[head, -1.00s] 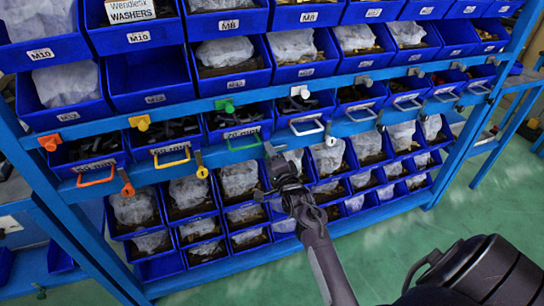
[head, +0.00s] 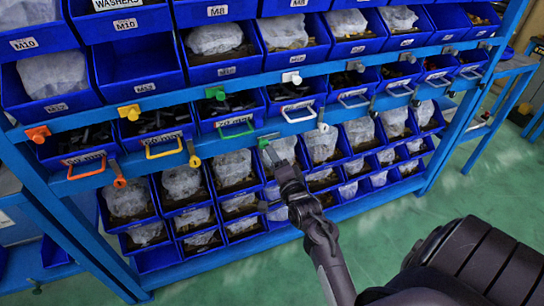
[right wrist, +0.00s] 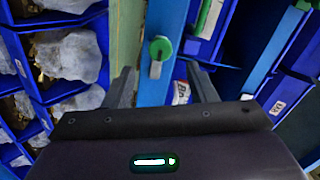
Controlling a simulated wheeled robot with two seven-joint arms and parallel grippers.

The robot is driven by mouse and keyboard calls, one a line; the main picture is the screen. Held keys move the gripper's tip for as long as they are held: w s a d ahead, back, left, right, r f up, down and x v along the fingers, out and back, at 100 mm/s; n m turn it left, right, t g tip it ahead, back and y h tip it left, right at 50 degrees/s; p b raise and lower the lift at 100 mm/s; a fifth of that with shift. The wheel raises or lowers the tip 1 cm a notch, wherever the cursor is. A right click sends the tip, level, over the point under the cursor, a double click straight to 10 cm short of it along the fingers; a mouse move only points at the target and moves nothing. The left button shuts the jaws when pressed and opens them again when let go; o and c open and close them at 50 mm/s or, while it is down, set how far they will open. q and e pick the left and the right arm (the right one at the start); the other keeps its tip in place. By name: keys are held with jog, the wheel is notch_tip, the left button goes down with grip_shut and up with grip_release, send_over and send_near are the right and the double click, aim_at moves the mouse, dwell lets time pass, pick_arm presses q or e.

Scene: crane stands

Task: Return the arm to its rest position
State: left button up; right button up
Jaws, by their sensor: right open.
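My right gripper (head: 266,176) is in front of the lower rail of the blue rack, near its middle. Its jaws are open and empty. In the right wrist view my open right gripper (right wrist: 164,82) shows its two dark fingers spread apart. A green-headed hanging piece with a metal shank (right wrist: 160,50) shows beyond and between the fingertips, not gripped. In the head view the same green piece (head: 267,139) hangs at the rail just above the gripper. My left gripper is not in view.
The blue rack holds rows of blue bins (head: 227,165) with bagged parts. Coloured handles, such as a yellow one (head: 166,148), stick out from the lower rail (head: 250,135). Orange, yellow and white hanging pieces sit along it. Green floor (head: 455,205) is clear at the right.

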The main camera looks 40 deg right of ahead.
dwell(0.4)
jog(key=s+a+f+n+g+y, duration=0.25)
jog(key=s+a+f, duration=0.2)
jog(key=f, duration=0.65)
jog(key=s+a+f+n+g+y, duration=0.1)
jog(key=s+a+f+n+g, duration=0.3)
jog(key=f, duration=0.7)
jog(key=s+a+f+n+g+y, duration=0.15)
jog(key=s+a+f+n, duration=0.3)
jog(key=f, duration=0.65)
jog(key=s+f+n+g, duration=0.2)
jog(key=s+f, duration=0.3)
jog(key=s, duration=0.5)
jog(key=s+f+n+g, duration=0.3)
jog(key=s+f, duration=0.3)
jog(key=s, duration=0.5)
jog(key=s+f+n+g, duration=0.3)
jog(key=s+f, duration=0.3)
jog(key=s, duration=0.4)
jog(key=shift+s+a+f+n+h, duration=0.15)
jog(key=shift+s+a+n+h, duration=0.15)
jog(key=shift+a+n, duration=0.2)
jog(key=shift+w, duration=0.1)
jog(key=shift+c, duration=0.3)
